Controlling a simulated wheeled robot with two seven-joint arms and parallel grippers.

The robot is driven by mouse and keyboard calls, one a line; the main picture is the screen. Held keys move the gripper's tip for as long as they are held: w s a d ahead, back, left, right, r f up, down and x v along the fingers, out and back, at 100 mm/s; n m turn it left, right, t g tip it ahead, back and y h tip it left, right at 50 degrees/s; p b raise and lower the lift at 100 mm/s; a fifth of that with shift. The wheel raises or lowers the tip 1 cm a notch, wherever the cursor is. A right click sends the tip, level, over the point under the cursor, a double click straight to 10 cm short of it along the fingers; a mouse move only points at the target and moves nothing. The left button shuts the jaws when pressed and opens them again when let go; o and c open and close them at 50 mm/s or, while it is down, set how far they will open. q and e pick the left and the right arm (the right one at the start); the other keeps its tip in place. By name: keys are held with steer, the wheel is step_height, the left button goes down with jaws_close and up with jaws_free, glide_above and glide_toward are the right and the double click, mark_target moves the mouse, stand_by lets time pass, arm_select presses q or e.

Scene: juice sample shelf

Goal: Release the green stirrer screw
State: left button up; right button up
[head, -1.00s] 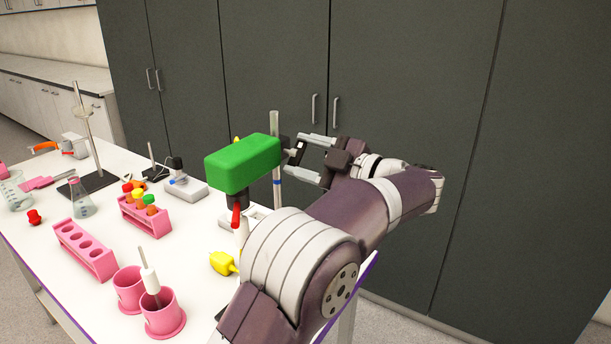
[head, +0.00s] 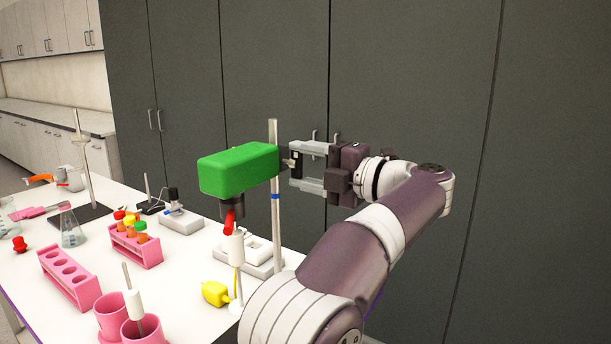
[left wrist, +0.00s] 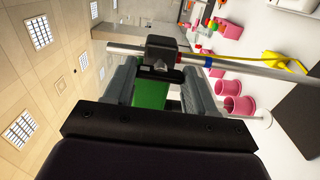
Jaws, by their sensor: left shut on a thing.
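The green stirrer (head: 238,168) is a green block with a dark chuck and red piece below, held up at a metal rod (head: 275,215). Its screw (head: 288,163) sits on the dark clamp to the right of the rod. My left gripper (head: 296,166) comes in from the right, level with the screw, and is shut on it. In the left wrist view, the left gripper (left wrist: 160,75) has its two grey fingers on either side of the screw area, with the green stirrer (left wrist: 150,96) behind. The contact itself is mostly hidden there. My right gripper is out of view.
Below the stirrer stand a white base (head: 250,258) and a yellow item (head: 215,293). Pink cups (head: 110,317), a pink rack (head: 70,280) and a rack of capped tubes (head: 137,247) fill the table's left. Dark cabinets (head: 420,90) stand behind.

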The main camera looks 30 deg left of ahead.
arm_select(q)
steer(key=shift+n, duration=0.3)
steer(key=o, duration=1)
steer(key=shift+o, duration=0.2)
steer(key=s+d, duration=0.1)
steer(key=d, duration=1.1)
steer(key=shift+d+p, duration=0.35)
steer(key=shift+d, duration=0.05)
